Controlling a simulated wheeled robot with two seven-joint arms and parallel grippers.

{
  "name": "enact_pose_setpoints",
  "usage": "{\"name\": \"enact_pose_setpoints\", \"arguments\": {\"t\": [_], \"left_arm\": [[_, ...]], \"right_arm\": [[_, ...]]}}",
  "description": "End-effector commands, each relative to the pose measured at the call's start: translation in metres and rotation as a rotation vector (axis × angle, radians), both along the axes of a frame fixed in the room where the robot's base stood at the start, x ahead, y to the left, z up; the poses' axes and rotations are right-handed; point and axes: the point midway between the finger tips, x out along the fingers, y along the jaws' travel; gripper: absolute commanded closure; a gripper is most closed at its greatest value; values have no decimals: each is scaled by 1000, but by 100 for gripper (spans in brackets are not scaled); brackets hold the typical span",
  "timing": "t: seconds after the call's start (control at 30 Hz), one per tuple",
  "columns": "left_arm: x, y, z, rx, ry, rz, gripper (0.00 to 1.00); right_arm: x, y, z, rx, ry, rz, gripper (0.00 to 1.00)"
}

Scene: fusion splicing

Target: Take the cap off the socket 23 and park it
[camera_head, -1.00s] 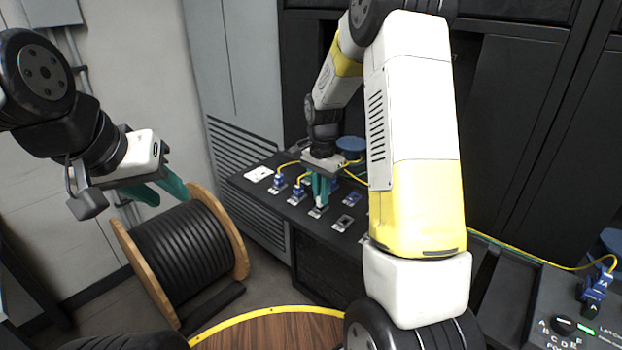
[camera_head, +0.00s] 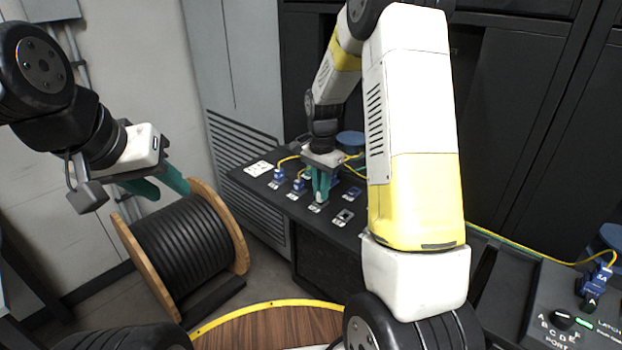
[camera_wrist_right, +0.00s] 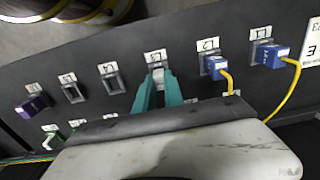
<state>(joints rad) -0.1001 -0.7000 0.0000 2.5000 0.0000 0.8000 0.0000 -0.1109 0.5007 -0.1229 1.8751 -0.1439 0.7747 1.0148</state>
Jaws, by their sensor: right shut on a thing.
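My right gripper (camera_head: 320,197) points down at the dark sloping panel (camera_head: 258,199). Its teal fingers are shut on a small pale cap (camera_wrist_right: 158,74) in the right wrist view. The cap is at a labelled socket in the panel's row, between an empty socket and a blue plug. The label is too small to read surely, and the fingers hide part of the socket. I cannot tell whether the cap is still seated. My left gripper (camera_head: 166,187) is open and empty in the air, above the cable drum and far from the panel.
Blue plugs (camera_wrist_right: 217,67) with yellow cables stand on one side of the held cap. Empty sockets (camera_wrist_right: 111,83) and a purple plug (camera_wrist_right: 33,106) are on the other. A cable drum (camera_head: 185,245) stands on the floor. A control box (camera_head: 572,315) is at the right.

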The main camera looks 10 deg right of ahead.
Motion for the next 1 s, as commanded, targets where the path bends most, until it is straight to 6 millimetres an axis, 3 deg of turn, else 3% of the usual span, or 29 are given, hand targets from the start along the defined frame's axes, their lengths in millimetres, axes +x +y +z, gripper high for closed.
{"name": "enact_pose_setpoints", "arguments": {"t": [1.0], "left_arm": [[0,0,0,0,0,0,64]], "right_arm": [[0,0,-11,0,0,0,100]]}}
